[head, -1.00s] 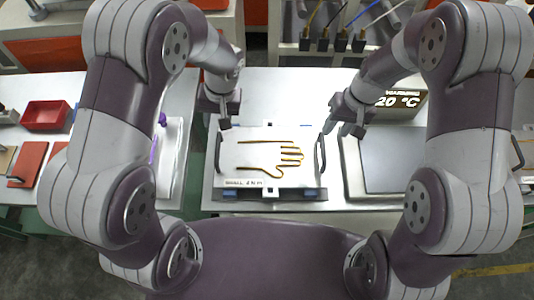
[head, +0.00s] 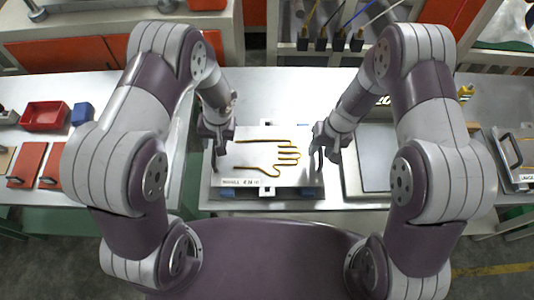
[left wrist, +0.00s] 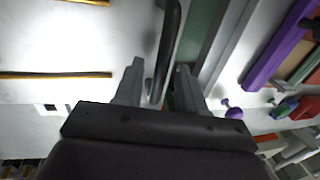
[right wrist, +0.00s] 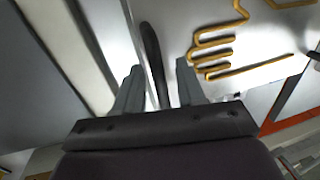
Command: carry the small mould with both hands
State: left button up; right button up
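The small mould (head: 244,152) is a flat white plate with a golden hand outline and a label on its front edge. It lies on the table in the middle of the head view. It has a dark handle at each side. My left gripper (head: 217,148) is at the left handle; in the left wrist view the open fingers (left wrist: 158,80) stand on either side of the handle (left wrist: 166,45). My right gripper (head: 322,148) is at the right handle; in the right wrist view its open fingers (right wrist: 160,78) stand on either side of the handle (right wrist: 152,55). Neither appears closed on it.
A grey flat-topped unit (head: 376,155) stands close to the right of the mould. Another mould (head: 515,160) lies at the far right. A red bin (head: 45,115), a blue block (head: 82,113) and red plates (head: 27,162) are on the left. The table behind the mould is clear.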

pick_arm(q)
jog(key=shift+f, duration=0.45)
pick_arm(e)
jog(key=shift+f, duration=0.5)
pick_arm(q)
grip_shut()
pick_arm(e)
grip_shut()
pick_arm(q)
jog(key=shift+w+r, duration=0.1)
jog(key=shift+r, duration=0.05)
pick_arm(e)
jog(key=shift+r, duration=0.15)
